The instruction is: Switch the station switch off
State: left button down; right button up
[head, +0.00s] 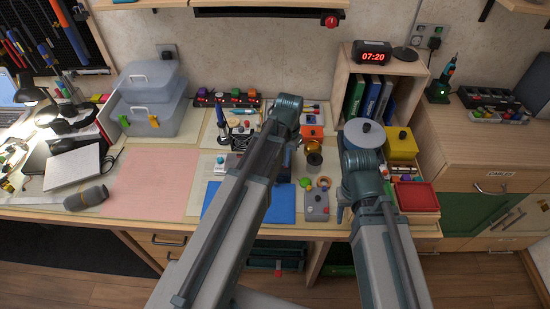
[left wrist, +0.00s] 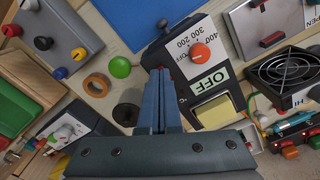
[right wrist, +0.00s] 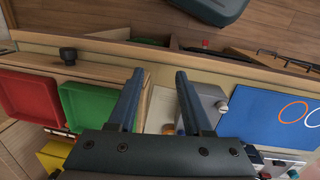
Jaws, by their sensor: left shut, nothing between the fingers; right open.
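The station (left wrist: 191,72) is a dark box with a white panel in the left wrist view. In the head view my left arm hides most of the station. My right gripper (right wrist: 158,75) is open and empty, above the bench's front right part.
A grey button box (left wrist: 60,38), an orange ring (left wrist: 97,85) and a fan (left wrist: 286,75) flank the station. A blue mat (right wrist: 270,115), red tray (right wrist: 30,97) and green tray (right wrist: 90,108) show in the right wrist view. The pink mat (head: 155,180) is clear.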

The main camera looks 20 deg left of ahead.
pick_arm(q)
jog(key=shift+f+b, duration=0.3)
jog(key=shift+f, duration=0.05)
pick_arm(e)
jog(key=shift+f, duration=0.35)
pick_arm(q)
jog(key=shift+r, duration=0.2)
pick_arm(e)
jog(key=shift+r, duration=0.2)
pick_arm(q)
notch_tip(320, 180, up, 7)
jog(key=p, duration=0.7)
jog(key=shift+f, duration=0.1)
pick_arm(e)
notch_tip(320, 180, up, 7)
pick_arm(q)
jog(key=shift+d, duration=0.1)
pick_arm(e)
jog(key=shift+f, duration=0.15)
pick_arm(q)
jog(key=s+d+m+y, duration=0.1)
jog(key=s+d, duration=0.9)
jog(key=s, duration=0.4)
jog(key=shift+s+d, duration=0.15)
